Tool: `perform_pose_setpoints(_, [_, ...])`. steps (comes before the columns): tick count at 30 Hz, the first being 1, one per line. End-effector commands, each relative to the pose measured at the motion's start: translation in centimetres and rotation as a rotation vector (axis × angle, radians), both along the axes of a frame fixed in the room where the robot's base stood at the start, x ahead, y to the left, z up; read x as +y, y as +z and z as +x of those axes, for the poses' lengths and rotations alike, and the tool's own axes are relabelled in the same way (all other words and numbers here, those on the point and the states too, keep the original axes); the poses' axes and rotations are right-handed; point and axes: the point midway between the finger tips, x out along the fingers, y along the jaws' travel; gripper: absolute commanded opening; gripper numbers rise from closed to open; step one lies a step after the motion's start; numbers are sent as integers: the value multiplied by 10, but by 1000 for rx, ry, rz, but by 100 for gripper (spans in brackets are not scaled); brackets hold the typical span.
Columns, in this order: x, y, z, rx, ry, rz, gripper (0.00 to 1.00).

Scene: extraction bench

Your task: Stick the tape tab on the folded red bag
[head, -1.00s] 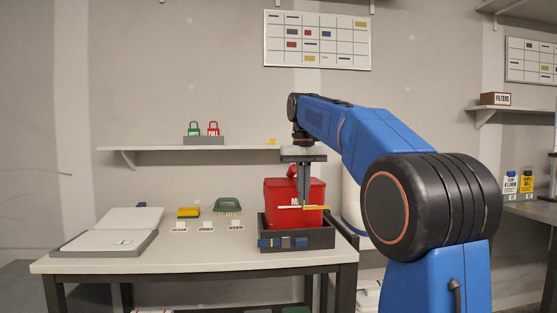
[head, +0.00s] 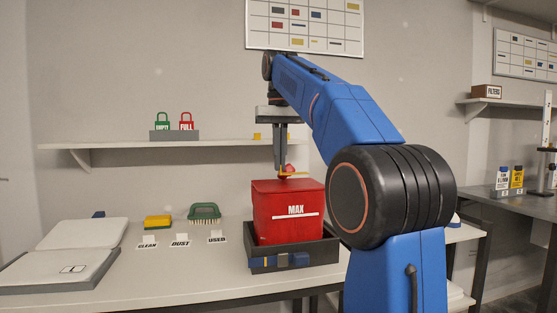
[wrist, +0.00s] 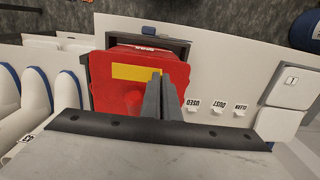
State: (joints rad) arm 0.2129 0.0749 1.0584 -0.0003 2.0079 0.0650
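The red bag (head: 287,228) is a boxy shape marked "MAX" with a white line, sitting in a dark tray (head: 318,254). A red lump (head: 290,168) rises above its top, behind my fingers. In the wrist view the bag (wrist: 105,90) is seen from above. My gripper (head: 282,172) points down above the bag's top and is shut on a yellow tape tab (head: 298,174). The tab (wrist: 132,72) sticks out sideways from the fingertips in the wrist view, over the bag. My fingers hide part of the bag there; whether the tab touches it I cannot tell.
A wall shelf (head: 110,147) behind carries green and red padlocks and a small yellow piece (head: 257,136).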

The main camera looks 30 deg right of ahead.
Motion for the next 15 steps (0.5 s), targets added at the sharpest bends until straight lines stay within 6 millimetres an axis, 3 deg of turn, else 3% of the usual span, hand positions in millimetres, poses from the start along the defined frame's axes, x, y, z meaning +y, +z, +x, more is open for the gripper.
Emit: perform_pose_setpoints(15, [0, -24, -1, 0, 0, 0, 0])
